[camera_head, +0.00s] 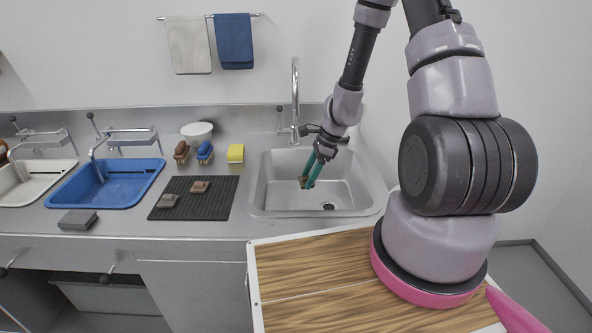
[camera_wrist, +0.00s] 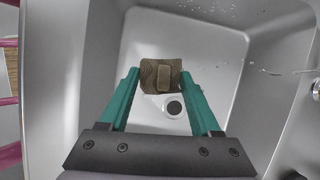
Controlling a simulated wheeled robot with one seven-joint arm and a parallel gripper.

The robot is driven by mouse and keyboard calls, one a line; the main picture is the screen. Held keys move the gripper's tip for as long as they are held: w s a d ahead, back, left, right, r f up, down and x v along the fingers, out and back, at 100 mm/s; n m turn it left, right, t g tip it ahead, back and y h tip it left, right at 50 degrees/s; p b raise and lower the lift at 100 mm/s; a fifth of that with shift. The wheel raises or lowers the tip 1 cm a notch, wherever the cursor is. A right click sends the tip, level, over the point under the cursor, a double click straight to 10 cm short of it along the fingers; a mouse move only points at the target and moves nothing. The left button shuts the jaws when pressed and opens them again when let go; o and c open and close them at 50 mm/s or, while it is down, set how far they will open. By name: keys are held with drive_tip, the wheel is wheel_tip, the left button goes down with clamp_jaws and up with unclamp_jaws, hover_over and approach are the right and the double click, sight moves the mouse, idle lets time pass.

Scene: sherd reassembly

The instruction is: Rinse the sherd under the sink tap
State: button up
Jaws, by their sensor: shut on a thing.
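My gripper (camera_head: 311,172) reaches down into the steel sink (camera_head: 265,190) with its green fingers. In the wrist view my gripper (camera_wrist: 162,88) is shut on a brown sherd (camera_wrist: 149,72), which shows between the fingertips above the basin floor near the drain (camera_wrist: 174,107). A lighter tan rectangular patch marks the sherd's face. In the head view the sherd (camera_head: 303,181) is small and partly hidden by the fingers. The tap (camera_head: 295,90) rises behind the basin. Some water droplets and a thin streak show on the right side in the wrist view.
Left of the sink, a black ribbed mat (camera_head: 219,208) holds two sherds (camera_head: 200,187). Brushes (camera_head: 205,152), a yellow sponge (camera_head: 236,153) and a white bowl (camera_head: 197,132) stand behind it. A blue basin (camera_head: 120,190) lies further left. A wooden-topped surface (camera_head: 310,265) is in front.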

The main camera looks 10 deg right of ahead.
drive_tip(key=shift+s+r, duration=0.8)
drive_tip(key=shift+s, duration=0.2)
drive_tip(key=shift+s+r, duration=0.75)
drive_tip(key=shift+s, duration=0.2)
drive_tip(key=shift+w, duration=0.1)
